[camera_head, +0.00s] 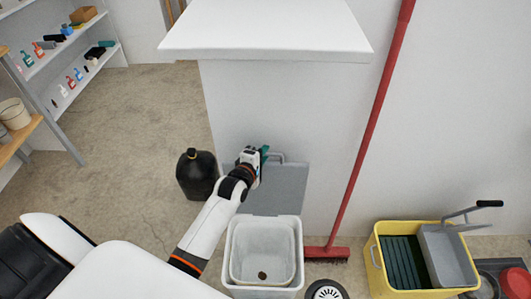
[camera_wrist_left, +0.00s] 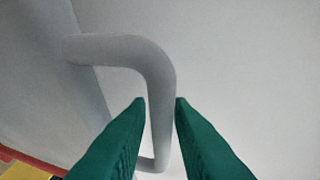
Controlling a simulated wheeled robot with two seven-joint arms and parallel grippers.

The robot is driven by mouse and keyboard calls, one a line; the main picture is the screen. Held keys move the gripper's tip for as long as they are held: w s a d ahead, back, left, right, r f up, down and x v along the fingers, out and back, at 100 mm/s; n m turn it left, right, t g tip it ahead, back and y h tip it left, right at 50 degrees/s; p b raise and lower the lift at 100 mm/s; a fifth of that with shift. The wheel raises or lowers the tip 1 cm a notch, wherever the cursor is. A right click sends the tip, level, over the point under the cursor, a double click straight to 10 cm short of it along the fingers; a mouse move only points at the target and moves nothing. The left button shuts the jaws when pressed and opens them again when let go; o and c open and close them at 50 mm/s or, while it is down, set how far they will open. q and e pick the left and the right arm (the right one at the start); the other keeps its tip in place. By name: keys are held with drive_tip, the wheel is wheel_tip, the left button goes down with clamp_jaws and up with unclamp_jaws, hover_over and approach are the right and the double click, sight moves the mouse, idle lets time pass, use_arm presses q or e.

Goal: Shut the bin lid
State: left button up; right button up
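The bin (camera_head: 234,255) is a white open-topped box at the bottom centre of the head view, with a small dark item inside. Its grey lid (camera_head: 285,190) stands open, tipped back toward the white cabinet. A bent grey handle (camera_head: 277,156) sticks out at the lid's far end; it fills the middle of the left wrist view (camera_wrist_left: 160,90). My left gripper (camera_head: 264,153) is at this handle. Its green fingers (camera_wrist_left: 160,100) stand on either side of the bar, with narrow gaps showing, so it looks open around it. My right gripper is out of view.
A black jug (camera_head: 197,177) stands left of the lid. A red broom (camera_head: 327,253) leans right of the bin. A yellow mop bucket (camera_head: 376,265) is farther right. The white cabinet (camera_head: 265,100) rises behind the lid.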

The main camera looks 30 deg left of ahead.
use_arm(q)
drive_tip(key=shift+x, duration=0.85)
clamp_jaws()
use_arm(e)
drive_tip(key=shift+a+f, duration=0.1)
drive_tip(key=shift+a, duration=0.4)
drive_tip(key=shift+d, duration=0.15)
